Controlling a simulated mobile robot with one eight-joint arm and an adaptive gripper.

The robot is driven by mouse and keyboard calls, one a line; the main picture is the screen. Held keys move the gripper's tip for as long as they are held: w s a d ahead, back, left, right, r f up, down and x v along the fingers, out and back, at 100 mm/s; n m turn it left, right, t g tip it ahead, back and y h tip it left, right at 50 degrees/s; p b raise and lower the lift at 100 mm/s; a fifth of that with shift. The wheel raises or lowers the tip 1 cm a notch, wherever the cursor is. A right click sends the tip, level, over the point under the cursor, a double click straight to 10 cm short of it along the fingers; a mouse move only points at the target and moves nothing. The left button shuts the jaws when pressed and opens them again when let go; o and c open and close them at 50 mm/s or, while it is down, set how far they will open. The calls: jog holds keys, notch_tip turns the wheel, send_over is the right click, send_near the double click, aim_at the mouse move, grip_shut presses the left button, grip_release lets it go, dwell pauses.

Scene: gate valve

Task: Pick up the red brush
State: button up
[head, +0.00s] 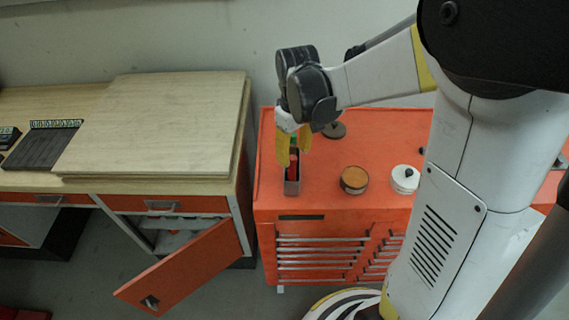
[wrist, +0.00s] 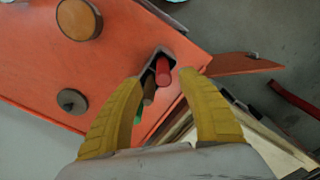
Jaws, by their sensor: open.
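The red brush (wrist: 162,74) stands in a small grey holder on the orange cabinet, its red end pointing up in the wrist view. In the head view its red part (head: 293,160) shows just above the holder (head: 292,186), partly hidden by my gripper. My gripper (wrist: 160,100) is open, with its two yellow fingers on either side of the holder in the picture. In the head view my gripper (head: 293,151) points down over the holder. A brown handle (wrist: 149,88) and a green item (wrist: 138,114) show beside the red brush. I cannot tell whether a finger touches anything.
The orange cabinet top (head: 330,193) also bears a round wooden-topped tin (head: 354,179), a white lidded pot (head: 404,179) and a dark grey disc (head: 334,130). A wooden workbench with stacked boards (head: 150,125) stands to the left, its orange door (head: 185,270) open.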

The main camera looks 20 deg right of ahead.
aim_at(292, 170)
jog(key=f, duration=0.3)
jog(key=f+b, duration=0.1)
jog(key=f, duration=0.2)
jog(key=shift+s+a+f, duration=0.1)
jog(key=shift+a+f, duration=0.1)
jog(key=shift+f, duration=0.15)
grip_shut()
